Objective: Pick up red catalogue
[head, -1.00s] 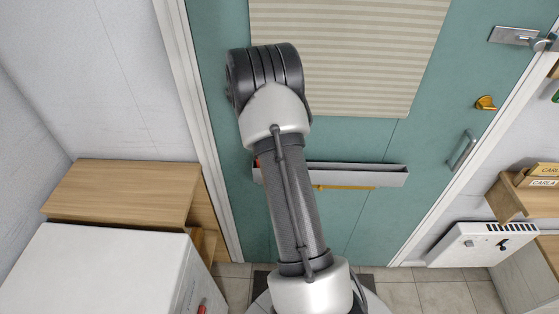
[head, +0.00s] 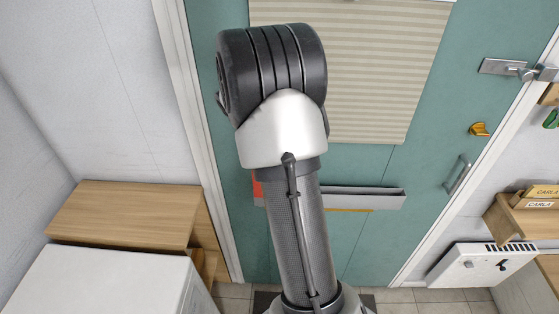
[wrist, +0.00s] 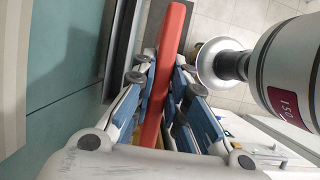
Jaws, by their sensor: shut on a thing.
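The red catalogue (wrist: 168,60) stands edge-on between the blue-padded fingers of my gripper (wrist: 163,78) in the wrist view. My gripper is shut on it. In the head view only a small red part of the catalogue (head: 257,187) shows at the left of my arm, by the left end of the grey door tray (head: 365,198). My arm hides the rest of it and my gripper there. I cannot tell from these views whether the catalogue is fully clear of the tray.
The teal door (head: 360,230) with a striped blind (head: 390,60) is in front. A wooden cabinet (head: 125,212) and a white appliance (head: 110,285) stand at left. A white heater (head: 485,268) and a wooden shelf (head: 520,222) are at right.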

